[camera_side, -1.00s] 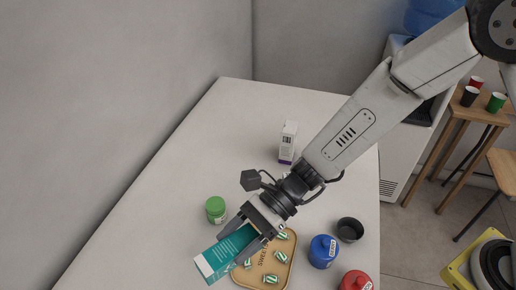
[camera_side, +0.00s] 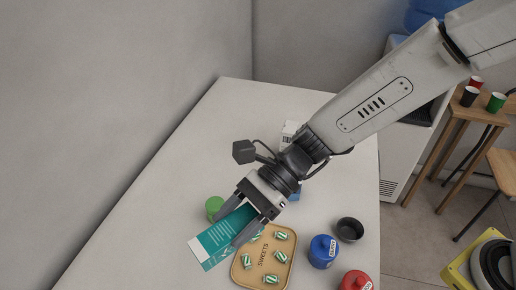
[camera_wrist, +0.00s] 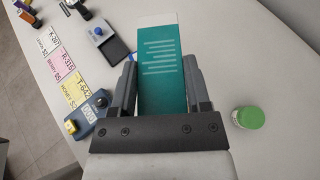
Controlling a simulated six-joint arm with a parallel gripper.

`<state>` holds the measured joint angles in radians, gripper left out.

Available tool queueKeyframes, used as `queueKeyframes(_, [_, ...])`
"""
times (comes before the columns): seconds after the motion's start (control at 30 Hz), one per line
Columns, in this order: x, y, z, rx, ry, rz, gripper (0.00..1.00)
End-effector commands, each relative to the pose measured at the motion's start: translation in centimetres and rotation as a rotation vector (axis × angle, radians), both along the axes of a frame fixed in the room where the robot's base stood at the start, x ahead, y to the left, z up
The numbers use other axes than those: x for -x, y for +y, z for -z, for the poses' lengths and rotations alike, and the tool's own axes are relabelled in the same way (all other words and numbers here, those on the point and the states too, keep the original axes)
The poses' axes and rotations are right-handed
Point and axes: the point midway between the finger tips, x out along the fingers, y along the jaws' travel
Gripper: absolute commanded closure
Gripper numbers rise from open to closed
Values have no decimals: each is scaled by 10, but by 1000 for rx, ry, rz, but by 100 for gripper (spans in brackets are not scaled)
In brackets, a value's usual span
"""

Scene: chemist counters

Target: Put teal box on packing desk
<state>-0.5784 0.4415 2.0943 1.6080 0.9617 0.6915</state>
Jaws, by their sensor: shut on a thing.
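The teal box (camera_side: 225,236) has a white end and printed white lines. My gripper (camera_side: 243,228) is shut on it, with one finger along each side. In the side view the box is tilted and appears above the white counter, over the upper left edge of the sweets tray; its exact height is hard to tell. The wrist view shows the teal box (camera_wrist: 162,70) between the two fingers of my gripper (camera_wrist: 161,85), pointing away from the palm. I cannot tell which surface is the packing desk.
The tan sweets tray (camera_side: 290,262) holds several striped sweets. A green-lidded jar (camera_side: 214,205) stands close left, partly hidden. A blue jar (camera_side: 323,251), a red jar (camera_side: 356,281) and a dark cup (camera_side: 349,229) stand right. The wrist view shows colored cards (camera_wrist: 70,66) and a blue device (camera_wrist: 88,115).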

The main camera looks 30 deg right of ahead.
Motion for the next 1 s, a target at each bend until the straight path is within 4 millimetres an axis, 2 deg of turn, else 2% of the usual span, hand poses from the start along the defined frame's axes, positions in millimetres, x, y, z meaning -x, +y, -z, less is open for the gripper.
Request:
queueKeyframes(0.1, [0,1,-23,23,-11,-1,100])
queueKeyframes(0.33, [-1,-1,-54,78,-18,-2,100])
queueKeyframes(0.67, [-17,-35,-49,180,-45,-125,100])
queueKeyframes(1.0, [-34,-82,-47,328,-122,-357,100])
